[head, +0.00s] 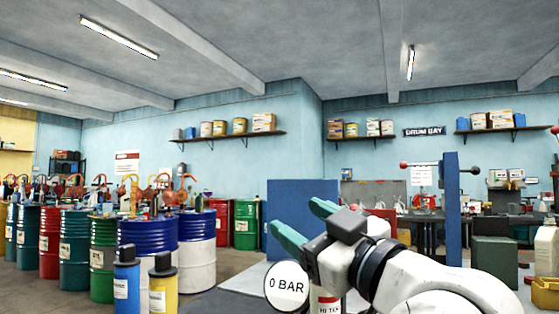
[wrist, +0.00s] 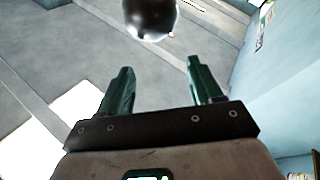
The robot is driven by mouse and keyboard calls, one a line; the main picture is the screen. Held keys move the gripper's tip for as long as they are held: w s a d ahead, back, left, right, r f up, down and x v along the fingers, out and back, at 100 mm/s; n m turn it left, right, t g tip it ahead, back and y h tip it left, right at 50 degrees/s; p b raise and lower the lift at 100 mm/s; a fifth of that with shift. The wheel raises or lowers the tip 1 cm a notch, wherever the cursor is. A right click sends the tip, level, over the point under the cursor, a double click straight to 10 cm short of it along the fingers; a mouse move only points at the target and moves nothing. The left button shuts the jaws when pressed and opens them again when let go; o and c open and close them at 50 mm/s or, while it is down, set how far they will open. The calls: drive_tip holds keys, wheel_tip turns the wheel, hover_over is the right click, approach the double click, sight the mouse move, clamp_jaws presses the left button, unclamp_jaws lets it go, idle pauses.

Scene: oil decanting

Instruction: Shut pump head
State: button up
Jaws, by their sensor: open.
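My gripper (head: 293,212) is open, its two green fingers pointing up and to the left in the head view. The fingers also show spread apart in the wrist view (wrist: 159,64), with nothing between them. A dark shiny ball (wrist: 150,14) sits beyond the fingertips at the top edge of the wrist view, partly cut off; I cannot tell what it belongs to. Several drums at the left carry curved orange and yellow pumps (head: 134,190). I cannot tell which part is the pump head or whether it is shut.
A round "0 BAR" gauge (head: 286,288) shows below my gripper. A blue post (head: 453,215) with a crossbar stands at right, and a blue panel (head: 290,195) stands behind the fingers. Blue drums (head: 148,245) and yellow and blue canisters (head: 163,290) stand at left.

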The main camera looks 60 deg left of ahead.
drive_tip(key=s+d+r+p, duration=0.1)
drive_tip(key=s+d+r, duration=0.6)
drive_tip(key=s, duration=0.2)
drive_tip(key=shift+s+p, duration=0.2)
drive_tip(key=shift+p, duration=0.1)
drive_tip(key=shift+r, duration=0.1)
